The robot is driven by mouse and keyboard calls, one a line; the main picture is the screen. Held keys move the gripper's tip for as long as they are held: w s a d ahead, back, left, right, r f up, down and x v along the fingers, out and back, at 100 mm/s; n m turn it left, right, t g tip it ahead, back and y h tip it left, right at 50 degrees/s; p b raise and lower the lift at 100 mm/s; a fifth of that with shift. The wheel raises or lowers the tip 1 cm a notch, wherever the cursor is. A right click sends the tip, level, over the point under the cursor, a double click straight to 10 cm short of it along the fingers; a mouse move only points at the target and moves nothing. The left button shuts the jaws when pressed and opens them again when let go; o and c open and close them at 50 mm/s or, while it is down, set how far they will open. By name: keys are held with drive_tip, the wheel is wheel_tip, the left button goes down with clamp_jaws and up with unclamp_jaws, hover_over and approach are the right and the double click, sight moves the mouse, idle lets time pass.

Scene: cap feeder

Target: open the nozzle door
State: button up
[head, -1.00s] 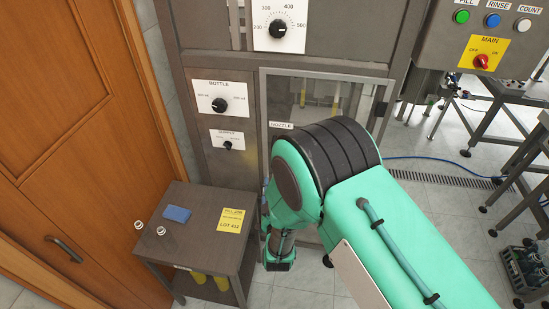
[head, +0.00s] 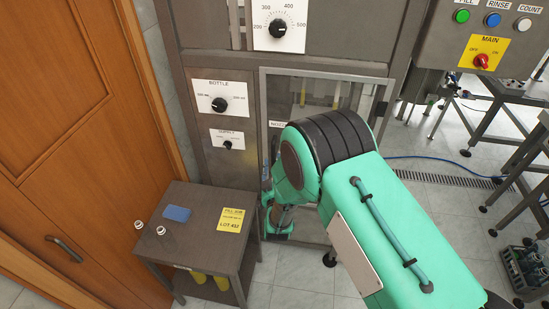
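The nozzle door (head: 283,80) is a clear panel in a grey metal frame on the machine front in the head view. It looks closed. Its label (head: 277,124) is partly covered by my arm, and much of the door's middle and lower part is hidden. My green arm reaches in from the lower right.
A small grey table (head: 187,243) stands left of the door, with a blue block (head: 177,213), a yellow lot card (head: 232,220) and two small caps. A control box (head: 480,45) hangs at upper right. A wooden door (head: 70,130) is at left. Tiled floor is free at lower middle.

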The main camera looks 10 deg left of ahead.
sight(274, 158)
drive_tip(key=shift+w+a, duration=0.25)
drive_tip(key=shift+w, duration=0.8)
drive_tip(key=shift+w+a, duration=0.2)
drive_tip(key=shift+w, duration=0.85)
clamp_jaws()
